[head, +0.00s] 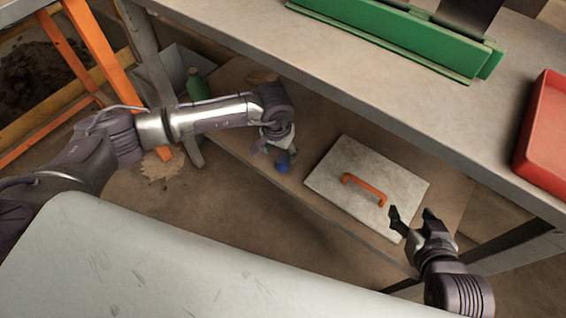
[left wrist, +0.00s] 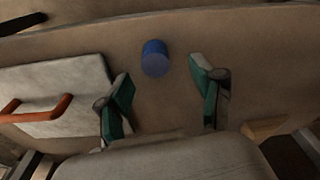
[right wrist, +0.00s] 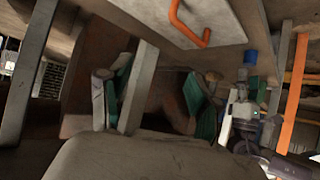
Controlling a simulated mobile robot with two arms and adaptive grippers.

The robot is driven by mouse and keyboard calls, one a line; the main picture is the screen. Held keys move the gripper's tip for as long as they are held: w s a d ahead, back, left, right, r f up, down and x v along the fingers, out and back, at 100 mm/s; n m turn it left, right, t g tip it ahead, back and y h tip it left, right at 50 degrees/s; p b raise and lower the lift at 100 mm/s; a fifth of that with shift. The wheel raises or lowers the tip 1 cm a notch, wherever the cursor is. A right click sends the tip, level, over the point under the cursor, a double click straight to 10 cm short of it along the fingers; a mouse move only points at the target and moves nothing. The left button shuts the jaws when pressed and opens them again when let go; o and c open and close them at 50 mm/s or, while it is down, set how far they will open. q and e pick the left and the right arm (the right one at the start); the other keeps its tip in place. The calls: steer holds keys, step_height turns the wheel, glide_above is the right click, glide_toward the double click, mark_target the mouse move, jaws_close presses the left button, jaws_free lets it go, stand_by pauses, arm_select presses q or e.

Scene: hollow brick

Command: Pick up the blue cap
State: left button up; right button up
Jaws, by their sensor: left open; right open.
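The blue cap (head: 283,165) is a small blue cylinder on the lower shelf below the workbench. It also shows in the left wrist view (left wrist: 155,58), beyond and between the fingertips, and in the right wrist view (right wrist: 250,57). My left gripper (head: 275,150) is above the shelf close to the cap and hides part of it in the head view. In the left wrist view its jaws (left wrist: 160,78) are open and empty, with the cap ahead of them. My right gripper (head: 411,213) is open and empty beside the shelf's front edge, near the plate.
A grey plate (head: 330,178) with an orange handle (head: 363,187) lies on the shelf, right of the cap.

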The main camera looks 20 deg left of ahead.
mark_target(283, 159)
arm_select(q)
steer(key=f, duration=0.1)
steer(key=f+b, duration=0.1)
steer(key=f, duration=0.2)
steer(key=shift+w+d+f, duration=0.2)
steer(key=shift+d+f, duration=0.1)
steer(key=shift+f, duration=0.2)
steer(key=c, duration=0.9)
arm_select(e)
steer(key=w+a+r+t+y, duration=0.1)
steer(key=w+r+t, duration=0.2)
steer(key=r+t, duration=0.1)
steer(key=shift+w+a+r, duration=0.35)
steer(key=shift+a+r, duration=0.05)
steer(key=shift+r, duration=0.3)
